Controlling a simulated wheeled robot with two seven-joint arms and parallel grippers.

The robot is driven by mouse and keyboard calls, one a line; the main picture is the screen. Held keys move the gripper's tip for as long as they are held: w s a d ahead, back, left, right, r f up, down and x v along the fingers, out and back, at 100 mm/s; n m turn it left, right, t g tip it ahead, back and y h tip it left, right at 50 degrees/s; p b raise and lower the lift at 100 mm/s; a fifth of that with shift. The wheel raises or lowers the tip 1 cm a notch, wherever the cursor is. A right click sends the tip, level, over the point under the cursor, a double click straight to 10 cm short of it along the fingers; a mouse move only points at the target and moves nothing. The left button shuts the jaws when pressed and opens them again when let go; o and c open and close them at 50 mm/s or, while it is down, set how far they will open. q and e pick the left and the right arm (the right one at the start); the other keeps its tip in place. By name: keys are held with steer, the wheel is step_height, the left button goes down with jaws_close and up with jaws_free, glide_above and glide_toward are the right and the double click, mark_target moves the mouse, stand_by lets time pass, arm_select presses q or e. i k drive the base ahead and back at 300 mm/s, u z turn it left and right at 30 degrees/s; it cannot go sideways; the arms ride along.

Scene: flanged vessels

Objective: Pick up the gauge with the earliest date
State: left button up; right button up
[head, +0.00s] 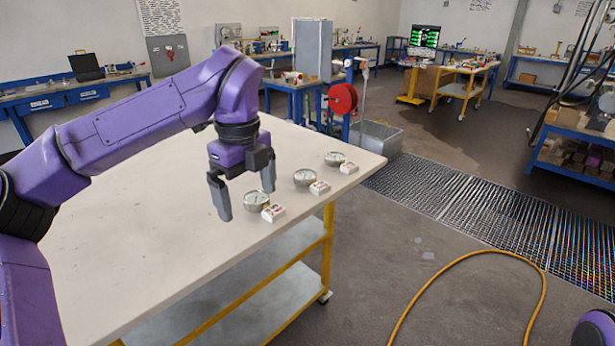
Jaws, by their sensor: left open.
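Three round gauges with pale dials lie in a row along the right side of the table: a near gauge (256,200), a middle gauge (304,177) and a far gauge (334,158). A small white tag stands beside each one: the near tag (273,212), the middle tag (320,187) and the far tag (348,167). The writing on the tags is too small to read. My left gripper (246,204) points down, open and empty, by the near gauge; one finger is left of it and the other overlaps its far edge in the picture. My right gripper is not in view.
The pale table (130,240) is bare to the left of the gauges. Its right edge runs close past the tags. A grey bin (375,138) and a red reel (343,98) stand behind it. A yellow hose (470,258) lies on the floor at the right.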

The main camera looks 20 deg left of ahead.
mark_target(302, 178)
steer(key=i, duration=0.9)
